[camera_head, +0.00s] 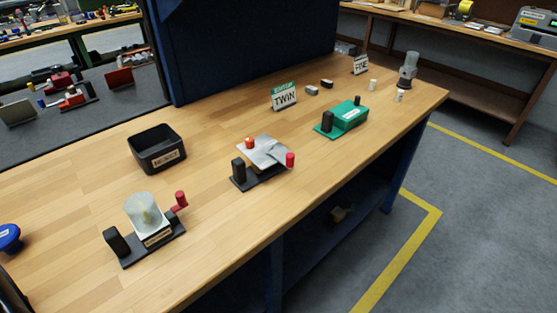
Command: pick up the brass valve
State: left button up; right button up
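No object is clearly recognisable as the brass valve in the head view. A pale, cloudy cylinder (146,214) stands upright on a labelled white block in the near black fixture (150,250); whether anything is inside it I cannot tell. A small tan-yellow object (341,214) lies on the shelf under the bench, too small and dark to identify. Neither my left nor my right gripper shows. A dark curved edge at the bottom left corner is too cropped to identify.
The wooden bench (85,180) carries a black reject bin (157,149), a fixture with a grey plate (265,152), a green fixture (348,116), a TWIN sign (284,96) and a grey cylinder device (408,70). A blue button (9,238) sits left. The front middle is clear.

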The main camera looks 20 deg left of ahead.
aim_at(263, 166)
jog(key=i+l, duration=0.75)
jog(key=i, duration=0.25)
jog(key=i+u, duration=0.1)
jog(key=u, duration=0.4)
jog(key=l+u, duration=0.15)
jog(key=u, duration=0.3)
jog(key=i+l+u, duration=0.1)
jog(key=u, duration=1.2)
